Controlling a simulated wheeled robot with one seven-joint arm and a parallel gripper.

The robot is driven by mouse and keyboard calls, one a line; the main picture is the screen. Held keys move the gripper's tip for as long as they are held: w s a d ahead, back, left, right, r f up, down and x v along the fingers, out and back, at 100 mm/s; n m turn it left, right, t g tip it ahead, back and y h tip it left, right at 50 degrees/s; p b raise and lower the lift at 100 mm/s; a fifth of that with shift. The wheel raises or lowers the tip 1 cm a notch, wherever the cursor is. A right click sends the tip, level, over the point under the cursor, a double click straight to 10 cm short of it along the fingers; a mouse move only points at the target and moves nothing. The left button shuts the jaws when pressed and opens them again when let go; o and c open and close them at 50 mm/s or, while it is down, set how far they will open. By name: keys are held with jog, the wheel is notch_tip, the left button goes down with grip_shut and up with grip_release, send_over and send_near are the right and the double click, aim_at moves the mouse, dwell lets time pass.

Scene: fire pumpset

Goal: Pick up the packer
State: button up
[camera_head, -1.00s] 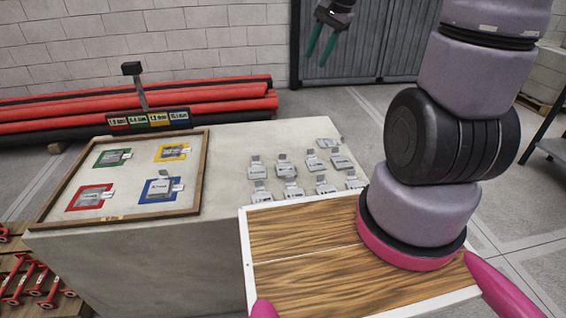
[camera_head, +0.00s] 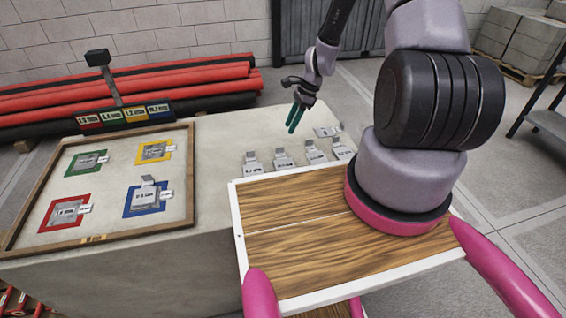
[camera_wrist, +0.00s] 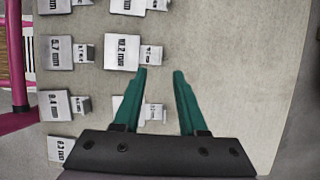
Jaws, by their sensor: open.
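Several grey metal packers with white labels lie in rows on the grey table, including one in the head view (camera_head: 283,158). My gripper (camera_head: 296,118) is open and empty above the table near these rows. In the wrist view, its green fingers (camera_wrist: 159,73) point toward a labelled packer (camera_wrist: 122,52) just ahead and left, whose small tab lies close to the fingertips. Another packer tab (camera_wrist: 154,112) shows between the fingers, its body partly hidden by the left finger. No contact is visible. Which packer is meant cannot be told.
A wood-framed board (camera_head: 101,238) at left has green, yellow, red and blue squares, each bearing a packer. A labelled colour sign (camera_head: 124,116) stands behind it. My wooden deck hides the table's near edge. The tabletop right of the packers is clear in the wrist view.

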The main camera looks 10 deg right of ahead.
aim_at(283, 160)
jog(key=x, duration=0.9)
jog(key=shift+w+a+f, duration=0.1)
jog(key=shift+f, duration=0.2)
grip_shut()
dwell(1.1)
